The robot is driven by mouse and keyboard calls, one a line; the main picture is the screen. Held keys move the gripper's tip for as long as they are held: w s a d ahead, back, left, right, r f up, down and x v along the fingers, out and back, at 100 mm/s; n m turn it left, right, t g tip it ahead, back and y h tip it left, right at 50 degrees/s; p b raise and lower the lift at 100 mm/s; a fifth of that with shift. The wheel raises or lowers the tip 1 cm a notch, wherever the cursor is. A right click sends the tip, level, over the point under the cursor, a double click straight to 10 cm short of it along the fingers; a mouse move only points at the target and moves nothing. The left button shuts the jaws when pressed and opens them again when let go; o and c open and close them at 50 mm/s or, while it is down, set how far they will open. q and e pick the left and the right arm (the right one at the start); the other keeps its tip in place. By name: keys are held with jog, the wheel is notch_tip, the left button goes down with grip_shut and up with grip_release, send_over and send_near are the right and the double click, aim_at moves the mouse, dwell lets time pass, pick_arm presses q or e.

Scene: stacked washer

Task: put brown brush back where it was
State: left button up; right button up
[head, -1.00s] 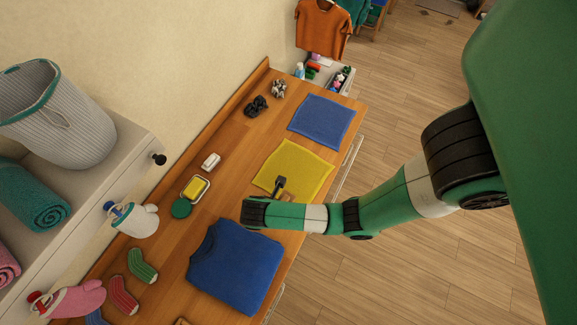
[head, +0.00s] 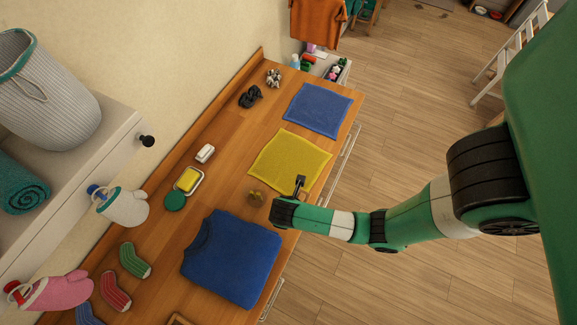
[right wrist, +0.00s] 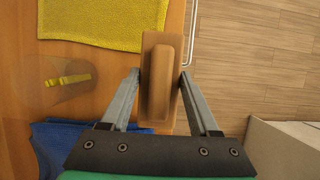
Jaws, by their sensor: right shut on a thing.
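The brown brush (right wrist: 158,85) is upright in the right wrist view, a tan block with a raised handle strip. My right gripper (right wrist: 160,88) is shut on it, one finger on each side. In the head view my right gripper (head: 299,184) is over the near right corner of the yellow cloth (head: 287,156), close to the table's front edge. The brush is mostly hidden there by my gripper and wrist. In the right wrist view the yellow cloth (right wrist: 95,22) lies beyond the brush to the left. My left gripper is out of view.
A round see-through item with a yellow strip (head: 256,197) stands left of my gripper. A blue shirt (head: 232,258) lies nearer. A blue cloth (head: 318,110), a yellow sponge in a dish (head: 188,180) and a green disc (head: 174,201) lie on the wooden table (head: 228,165).

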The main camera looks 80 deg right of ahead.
jog(key=w+f, duration=0.1)
jog(key=w+d+f, duration=0.1)
jog(key=f, duration=0.1)
jog(key=w+d+f+b, duration=0.1)
jog(key=f, duration=0.1)
jog(key=shift+w+d, duration=0.1)
jog(key=shift+d, duration=0.05)
jog(key=shift+w+d+f+b, duration=0.15)
jog(key=shift+f+b, duration=0.4)
jog(key=shift+f, duration=1.3)
jog(key=shift+f, duration=0.15)
jog(key=o, duration=1.3)
